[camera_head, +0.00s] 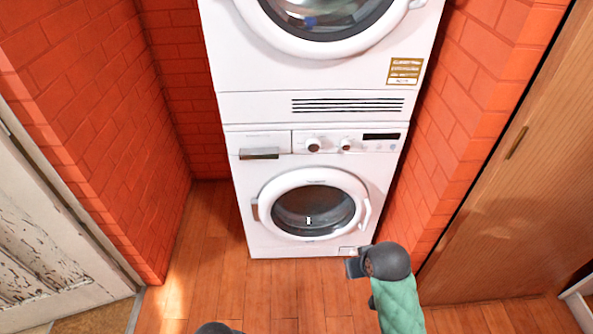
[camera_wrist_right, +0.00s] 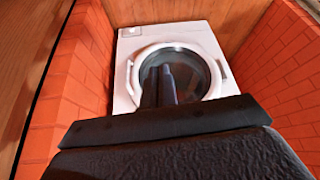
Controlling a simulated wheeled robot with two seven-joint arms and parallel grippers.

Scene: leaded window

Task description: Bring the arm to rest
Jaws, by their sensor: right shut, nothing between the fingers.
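My right arm, with a green sleeve and a dark joint, comes up from the bottom right in the head view, before the lower washing machine (camera_head: 235,180). In the right wrist view my right gripper (camera_wrist_right: 158,68) shows as two dark fingers held together with nothing between them. They point toward a white machine (camera_wrist_right: 123,75) with a round door, and overlap the door's glass in the picture. The distance to it is hard to tell. A dark rounded piece, perhaps of my left arm, shows at the bottom edge of the head view; no left fingers show.
A second white machine (camera_head: 230,75) is stacked on the lower one, in a niche between red brick walls (camera_head: 90,110). A wooden door (camera_head: 500,200) stands right, a worn pale door (camera_head: 45,240) left. Open wooden floor (camera_head: 280,295) lies in front.

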